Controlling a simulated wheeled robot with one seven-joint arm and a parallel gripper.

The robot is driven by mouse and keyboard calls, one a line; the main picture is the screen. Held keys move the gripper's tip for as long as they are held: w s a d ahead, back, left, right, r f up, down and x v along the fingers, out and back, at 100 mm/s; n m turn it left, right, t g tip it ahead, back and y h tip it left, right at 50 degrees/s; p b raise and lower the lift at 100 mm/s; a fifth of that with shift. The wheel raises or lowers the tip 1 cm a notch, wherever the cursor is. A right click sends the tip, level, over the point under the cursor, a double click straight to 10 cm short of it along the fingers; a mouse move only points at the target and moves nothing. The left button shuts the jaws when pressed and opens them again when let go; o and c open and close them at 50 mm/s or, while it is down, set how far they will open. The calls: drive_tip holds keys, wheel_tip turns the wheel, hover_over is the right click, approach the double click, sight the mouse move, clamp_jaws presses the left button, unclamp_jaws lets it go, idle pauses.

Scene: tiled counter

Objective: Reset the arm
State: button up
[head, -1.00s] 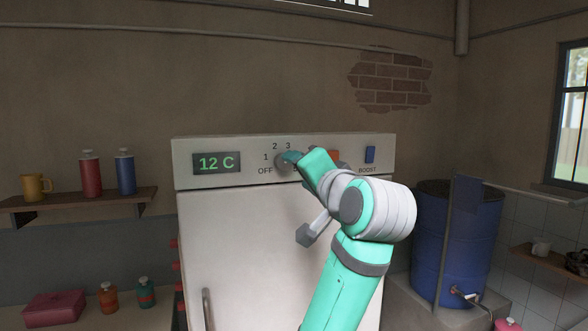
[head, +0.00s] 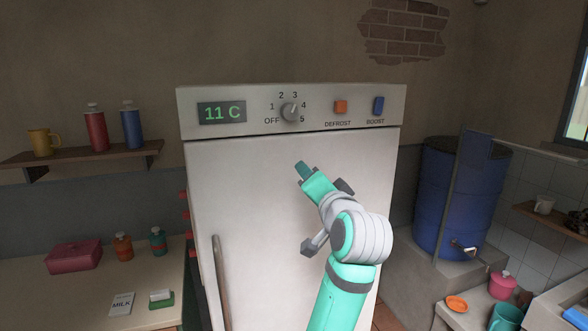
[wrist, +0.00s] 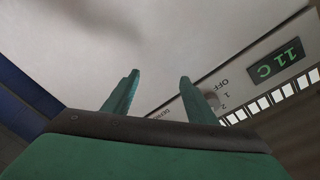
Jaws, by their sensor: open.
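My gripper (head: 303,168) is in front of the white fridge (head: 290,215), below its control panel. In the wrist view its two green fingers (wrist: 158,95) are spread apart with nothing between them. The round knob (head: 290,112) is clear of my gripper and its pointer is near the top, by 3. The display (head: 221,112) reads 11 C; it also shows, tilted, in the wrist view (wrist: 275,63). My arm reaches up from the bottom of the head view.
An orange defrost button (head: 341,107) and a blue boost button (head: 379,105) sit right of the knob. A long handle (head: 221,280) runs down the fridge's left side. A blue barrel (head: 455,200) stands at right. A counter (head: 85,300) with small items lies at left.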

drive_tip(key=s+d+f+n+h, duration=0.15)
drive_tip(key=s+f, duration=0.25)
drive_tip(key=f, duration=1.4)
drive_tip(key=s+a+f+h, duration=0.15)
drive_tip(key=s+f, duration=0.35)
drive_tip(key=f, duration=1.3)
drive_tip(key=s+a+f+n+g+h, duration=0.1)
drive_tip(key=s+f+n, duration=0.1)
drive_tip(key=s+f, duration=0.8)
drive_tip(key=s+f+n, duration=0.1)
drive_tip(key=s+f, duration=0.5)
drive_tip(key=s, duration=0.8)
drive_tip(key=s+a+r+n, duration=0.1)
drive_tip(key=s, duration=0.9)
drive_tip(key=s+a+r+n, duration=0.1)
drive_tip(key=s+a+n, duration=0.1)
drive_tip(key=s, duration=0.9)
drive_tip(key=shift+a+r+g, duration=0.3)
drive_tip(key=shift+r, duration=0.1)
